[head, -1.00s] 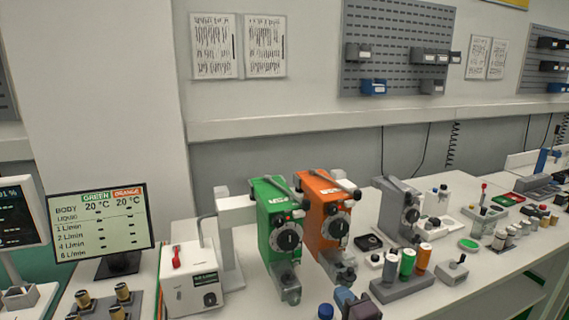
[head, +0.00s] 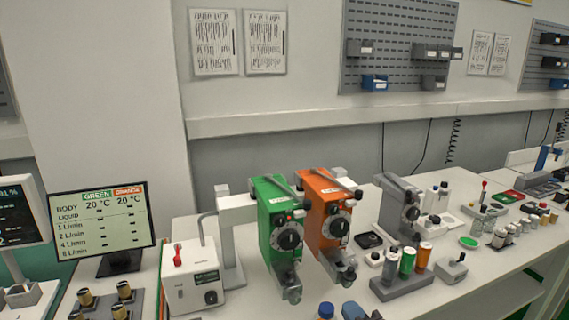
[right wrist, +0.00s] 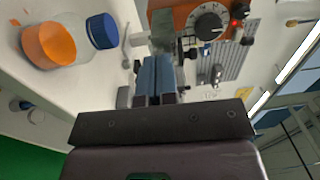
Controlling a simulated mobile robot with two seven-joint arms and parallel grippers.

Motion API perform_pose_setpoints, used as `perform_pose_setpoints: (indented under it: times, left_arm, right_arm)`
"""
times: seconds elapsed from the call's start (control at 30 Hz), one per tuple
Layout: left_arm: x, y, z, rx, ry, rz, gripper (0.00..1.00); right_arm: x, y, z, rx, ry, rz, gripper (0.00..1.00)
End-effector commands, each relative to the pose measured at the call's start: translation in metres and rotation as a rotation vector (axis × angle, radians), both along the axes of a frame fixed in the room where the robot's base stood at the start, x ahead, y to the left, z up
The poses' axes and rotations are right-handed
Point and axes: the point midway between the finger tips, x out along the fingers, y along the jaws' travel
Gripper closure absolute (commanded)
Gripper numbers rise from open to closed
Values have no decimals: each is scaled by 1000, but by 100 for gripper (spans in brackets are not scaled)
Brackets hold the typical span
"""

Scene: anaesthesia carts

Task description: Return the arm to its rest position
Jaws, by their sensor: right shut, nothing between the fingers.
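My right gripper (right wrist: 154,80) is shut and empty in the right wrist view, its two blue fingers together. In the head view only a small blue part of it (head: 353,311) shows at the bottom edge. An orange vaporizer (head: 325,207) with a black dial stands on the bench beyond it and also shows in the right wrist view (right wrist: 195,20). A green vaporizer (head: 273,215) stands left of the orange one. My left gripper is in neither view.
A blue-capped bottle (head: 326,311) stands near the bottom edge; the right wrist view shows a blue cap (right wrist: 103,31) and an orange cap (right wrist: 50,45). A grey holder (head: 402,284) with bottles, a white box (head: 193,280) and a monitor (head: 101,220) stand around.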

Motion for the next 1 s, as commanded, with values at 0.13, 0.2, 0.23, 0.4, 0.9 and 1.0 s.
perform_pose_setpoints:
  times: [0.13,0.2,0.23,0.4,0.9,1.0]
  left_arm:
    - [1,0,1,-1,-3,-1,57]
    - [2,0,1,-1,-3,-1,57]
    - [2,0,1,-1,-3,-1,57]
    - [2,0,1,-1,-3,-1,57]
    - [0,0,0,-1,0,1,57]
    - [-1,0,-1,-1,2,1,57]
  right_arm:
    - [-1,-1,0,0,1,0,100]
    - [-1,-1,-1,0,1,0,100]
    - [-1,-1,-1,0,1,0,100]
    - [-1,-1,-1,-35,-9,-1,100]
    - [-61,-56,-59,-1269,-133,-18,100]
    - [-100,-83,-89,-1504,-72,17,100]
